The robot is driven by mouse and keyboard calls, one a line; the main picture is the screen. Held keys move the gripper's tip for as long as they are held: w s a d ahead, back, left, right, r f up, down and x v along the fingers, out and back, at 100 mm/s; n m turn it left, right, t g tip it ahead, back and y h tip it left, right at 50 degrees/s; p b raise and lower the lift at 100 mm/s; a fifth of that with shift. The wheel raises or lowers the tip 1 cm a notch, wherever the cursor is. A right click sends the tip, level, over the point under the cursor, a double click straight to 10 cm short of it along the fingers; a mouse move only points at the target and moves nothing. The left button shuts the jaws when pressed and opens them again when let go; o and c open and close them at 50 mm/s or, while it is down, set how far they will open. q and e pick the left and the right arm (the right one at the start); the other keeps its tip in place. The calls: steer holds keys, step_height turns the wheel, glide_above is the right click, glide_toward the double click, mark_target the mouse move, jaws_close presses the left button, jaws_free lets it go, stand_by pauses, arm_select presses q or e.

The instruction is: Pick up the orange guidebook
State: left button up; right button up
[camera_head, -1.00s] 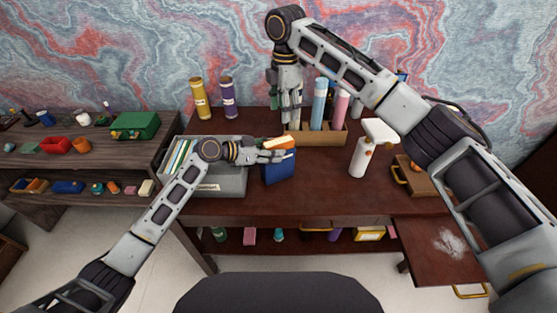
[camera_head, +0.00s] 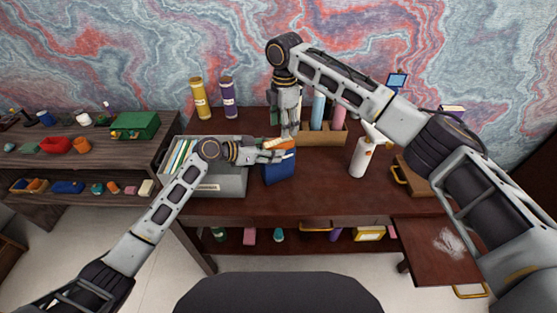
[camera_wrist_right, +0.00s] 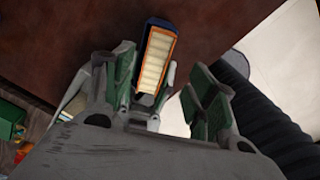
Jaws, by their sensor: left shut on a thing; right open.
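The orange guidebook (camera_head: 280,143) shows as an orange top with cream pages, above a dark blue face (camera_head: 279,171), near the desk's middle front. I cannot tell whether the blue is part of it or a separate thing against it. My left gripper (camera_head: 280,154) is shut on the guidebook from the left. My right gripper (camera_head: 288,131) is open, pointing down just behind and above it. In the right wrist view, the guidebook's cream page edge with an orange border (camera_wrist_right: 155,62) lies beyond and between the open fingers (camera_wrist_right: 165,95), apart from them.
A grey bin (camera_head: 222,188) with books stands left of the guidebook. A wooden holder (camera_head: 325,137) with bottles is behind right. A white spray bottle (camera_head: 359,158) and a brown case (camera_head: 418,180) are to the right. The front right desk top (camera_head: 325,190) is clear.

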mark_target(281, 140)
steer(key=f, duration=0.3)
steer(key=shift+w+a+f, duration=0.15)
steer(key=shift+a+f, duration=0.05)
steer(key=shift+a, duration=0.2)
steer(key=shift+f, duration=0.8)
jaws_close()
steer(key=shift+r, duration=0.1)
